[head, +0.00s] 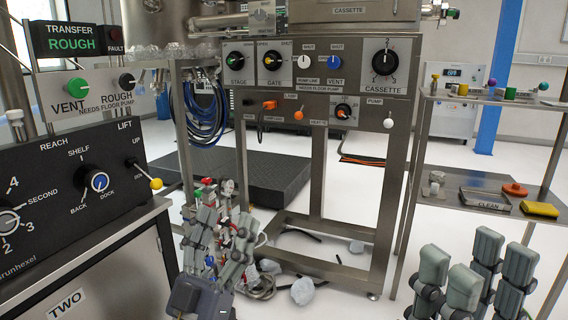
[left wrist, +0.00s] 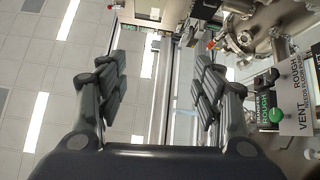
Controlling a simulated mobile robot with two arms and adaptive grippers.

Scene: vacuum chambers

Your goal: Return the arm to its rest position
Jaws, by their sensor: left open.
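My left gripper (head: 222,235) is at the lower middle of the head view, its grey fingers pointing up, in front of the steel frame. In the left wrist view the left gripper (left wrist: 162,85) has its two finger sets wide apart, with nothing between them. My right gripper (head: 475,268) is at the lower right of the head view. Its fingers point up and stand apart, with nothing seen between them. The rest of both arms is mostly out of view.
A black control panel (head: 75,200) with knobs and a yellow-tipped lever stands at the left. A steel frame carries another knob panel (head: 315,70) in the middle. At the right, a shelf rack (head: 455,197) holds small parts. Hoses and clear crumpled pieces (head: 302,291) lie low near the left gripper.

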